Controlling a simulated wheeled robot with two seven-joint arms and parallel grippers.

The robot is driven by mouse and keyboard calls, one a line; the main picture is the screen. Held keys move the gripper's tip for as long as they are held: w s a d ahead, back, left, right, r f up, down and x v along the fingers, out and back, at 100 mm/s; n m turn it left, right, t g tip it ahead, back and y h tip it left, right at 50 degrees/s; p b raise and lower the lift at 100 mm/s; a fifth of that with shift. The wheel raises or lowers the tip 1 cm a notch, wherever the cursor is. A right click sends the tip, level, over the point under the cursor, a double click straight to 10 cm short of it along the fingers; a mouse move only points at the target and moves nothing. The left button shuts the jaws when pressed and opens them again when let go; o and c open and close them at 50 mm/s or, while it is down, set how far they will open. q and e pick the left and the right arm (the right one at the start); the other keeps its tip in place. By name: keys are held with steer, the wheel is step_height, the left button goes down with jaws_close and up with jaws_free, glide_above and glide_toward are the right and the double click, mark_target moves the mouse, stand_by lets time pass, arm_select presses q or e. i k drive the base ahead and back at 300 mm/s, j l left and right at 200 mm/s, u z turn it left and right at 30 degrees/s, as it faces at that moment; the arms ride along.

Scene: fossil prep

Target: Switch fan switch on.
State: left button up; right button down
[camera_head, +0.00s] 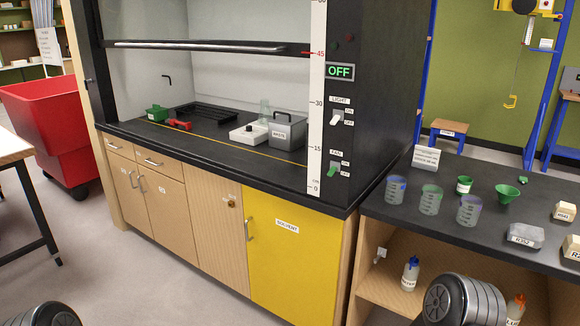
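The fan switch (333,169) is a small green toggle low on the black right-hand post of the fume hood, under a label reading FAN. Small ON and OFF marks sit beside it; its exact tilt is too small to tell. Above it is the white light switch (337,117) under a LIGHT label. Higher on the same post a display (339,71) reads OFF in green. Neither of my grippers is in view; only dark rounded parts of my arms show at the bottom edge, well apart from the switches.
The hood's sash (205,46) is raised. A grey box (287,131), a black tray and small items stand on the hood worktop. A black bench (400,210) with beakers, a green funnel (508,194) and labelled blocks adjoins at right. A red bin (45,130) stands left. The front floor is clear.

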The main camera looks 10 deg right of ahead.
mark_target(332, 169)
steer(key=i+j, duration=0.25)
steer(key=j, duration=0.15)
steer(key=i+j, duration=0.3)
steer(key=i+j+z, duration=0.1)
steer(key=i+j, duration=0.15)
steer(key=j, duration=0.2)
steer(key=i+j, duration=0.25)
steer(key=j, duration=0.15)
